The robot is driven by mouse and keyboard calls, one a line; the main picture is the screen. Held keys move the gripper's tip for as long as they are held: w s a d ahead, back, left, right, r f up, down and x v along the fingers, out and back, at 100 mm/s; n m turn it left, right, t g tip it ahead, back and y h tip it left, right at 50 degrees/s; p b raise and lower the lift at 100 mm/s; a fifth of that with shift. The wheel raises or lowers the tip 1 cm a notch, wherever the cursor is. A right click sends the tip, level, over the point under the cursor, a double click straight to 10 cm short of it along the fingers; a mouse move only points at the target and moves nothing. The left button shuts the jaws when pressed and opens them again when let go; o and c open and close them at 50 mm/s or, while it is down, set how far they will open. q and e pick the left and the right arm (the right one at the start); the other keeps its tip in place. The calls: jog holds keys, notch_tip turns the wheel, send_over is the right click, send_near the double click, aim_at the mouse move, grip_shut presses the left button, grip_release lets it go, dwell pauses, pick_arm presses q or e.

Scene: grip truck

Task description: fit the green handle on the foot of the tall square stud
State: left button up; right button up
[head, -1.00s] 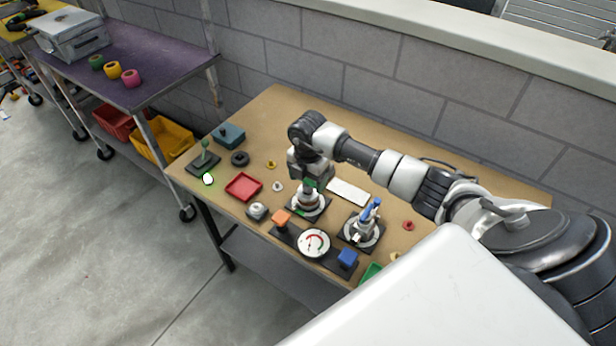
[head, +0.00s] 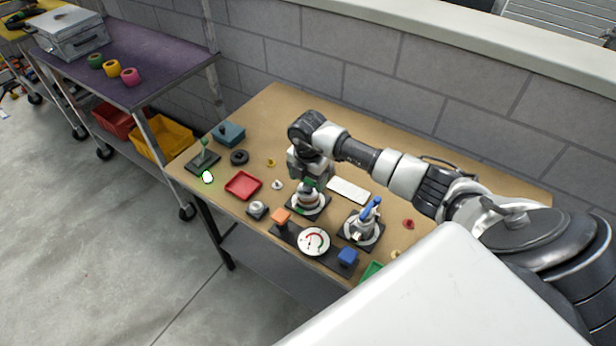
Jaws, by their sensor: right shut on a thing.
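My right gripper (head: 309,184) points down over a white round fixture (head: 308,207) on a dark square plate. It is shut on a small green thing, which I take for the green handle (head: 310,181); little of it shows between the fingers. The handle is right at the top of the fixture. I cannot tell whether it touches or is seated. The tall square stud cannot be made out; the gripper and handle may hide it. My left gripper is not in view.
A blue-handled fixture (head: 364,224) stands close on the right. A red tray (head: 243,186) lies left; a green-topped post (head: 204,154) stands farther left.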

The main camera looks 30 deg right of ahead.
aim_at(308, 180)
jog(key=shift+f, duration=0.25)
dwell(0.3)
jog(key=o, duration=1)
jog(key=shift+r, duration=0.1)
notch_tip(308, 180, up, 7)
jog(key=p, duration=0.6)
jog(key=shift+r, duration=0.2)
